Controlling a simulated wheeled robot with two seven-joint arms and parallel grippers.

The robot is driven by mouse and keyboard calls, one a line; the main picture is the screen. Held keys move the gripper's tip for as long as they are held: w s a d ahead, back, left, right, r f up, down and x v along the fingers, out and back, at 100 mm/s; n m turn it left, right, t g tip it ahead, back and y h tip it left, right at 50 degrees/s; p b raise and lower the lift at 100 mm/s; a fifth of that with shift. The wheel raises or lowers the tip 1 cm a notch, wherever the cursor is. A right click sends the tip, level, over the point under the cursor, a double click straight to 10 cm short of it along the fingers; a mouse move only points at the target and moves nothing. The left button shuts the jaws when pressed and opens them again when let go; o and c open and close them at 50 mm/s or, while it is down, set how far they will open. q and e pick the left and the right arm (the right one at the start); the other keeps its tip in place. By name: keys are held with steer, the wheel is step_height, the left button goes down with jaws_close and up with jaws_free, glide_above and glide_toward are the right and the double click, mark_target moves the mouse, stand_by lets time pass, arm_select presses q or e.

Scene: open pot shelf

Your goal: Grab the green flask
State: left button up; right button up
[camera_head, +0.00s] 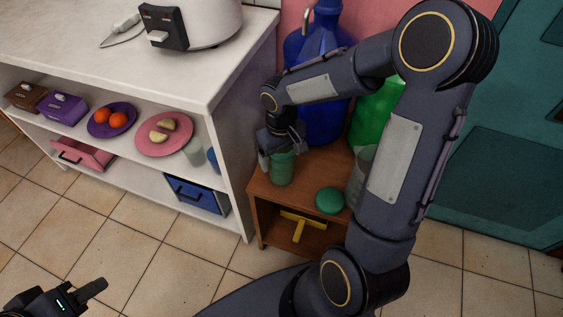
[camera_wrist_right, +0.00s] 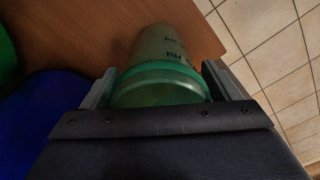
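The green flask (camera_head: 281,169) is a small translucent green container standing upright on the wooden stand beside the white shelf. My right gripper (camera_head: 277,150) is over its top from above. In the right wrist view, the flask (camera_wrist_right: 162,80) lies between the two fingers, one on each side, close to its rim. The fingers look wide apart, and I see no clear grip on it. The gripper body hides part of its near side. My left gripper (camera_head: 85,293) is low at the left, away from the flask, and only partly in view.
The wooden stand (camera_head: 264,204) also holds a green round object (camera_head: 330,200) and a clear container (camera_head: 361,170). A big blue bottle (camera_head: 322,120) and a bright green object (camera_head: 375,112) are behind my right arm. The white shelf (camera_head: 236,170) borders the stand.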

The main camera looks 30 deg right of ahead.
steer(key=c, duration=0.9)
steer(key=shift+o, duration=0.2)
steer(key=shift+r, duration=0.1)
